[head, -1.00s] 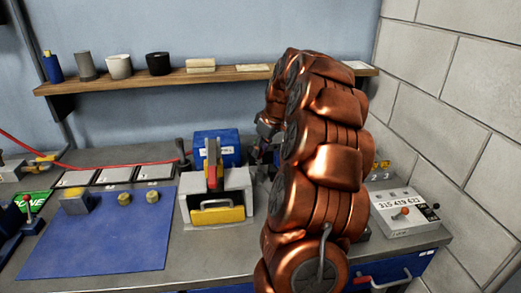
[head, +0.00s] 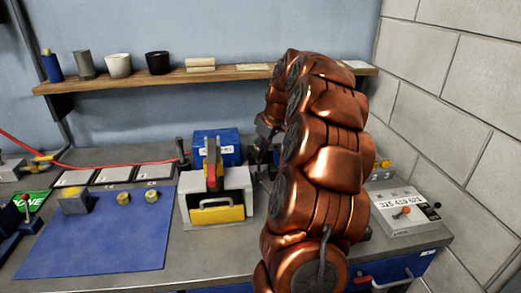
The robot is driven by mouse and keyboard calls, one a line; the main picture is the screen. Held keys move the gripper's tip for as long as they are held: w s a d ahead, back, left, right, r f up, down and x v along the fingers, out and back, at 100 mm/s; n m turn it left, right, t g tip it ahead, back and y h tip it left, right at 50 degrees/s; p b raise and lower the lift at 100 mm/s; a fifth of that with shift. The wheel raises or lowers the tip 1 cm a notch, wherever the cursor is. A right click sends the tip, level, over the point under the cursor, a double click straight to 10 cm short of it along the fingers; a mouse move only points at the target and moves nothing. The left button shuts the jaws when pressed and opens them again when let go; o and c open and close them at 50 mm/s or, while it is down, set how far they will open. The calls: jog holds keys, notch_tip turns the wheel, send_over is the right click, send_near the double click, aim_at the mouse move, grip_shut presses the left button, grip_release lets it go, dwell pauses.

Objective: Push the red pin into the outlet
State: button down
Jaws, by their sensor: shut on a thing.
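My gripper (head: 263,142) shows only in part, as dark pieces at the left of my copper arm, above the bench and right of the blue box. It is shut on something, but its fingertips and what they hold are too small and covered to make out. A red and grey upright piece (head: 212,172) rises from the block's top. I cannot tell whether this is the red pin. I cannot make out the outlet; my arm hides part of the bench.
A blue box (head: 225,147) and a black-knobbed lever (head: 182,150) stand behind the block. A blue mat (head: 100,245) with small yellow parts lies left. A grey control box (head: 405,212) stands right, near the brick wall. A shelf (head: 215,78) with cups runs above.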

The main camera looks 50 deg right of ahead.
aim_at(262, 155)
jog(key=shift+f+b, duration=1.4)
jog(key=shift+f, duration=0.5)
dwell(0.5)
jog(key=c, duration=0.8)
grip_release()
jog(key=o, duration=0.3)
jog(key=shift+o, duration=0.2)
jog(key=shift+r, duration=0.2)
jog(key=v, duration=0.6)
jog(key=shift+s+r, duration=0.15)
jog(key=shift+r, duration=0.2)
dwell(0.4)
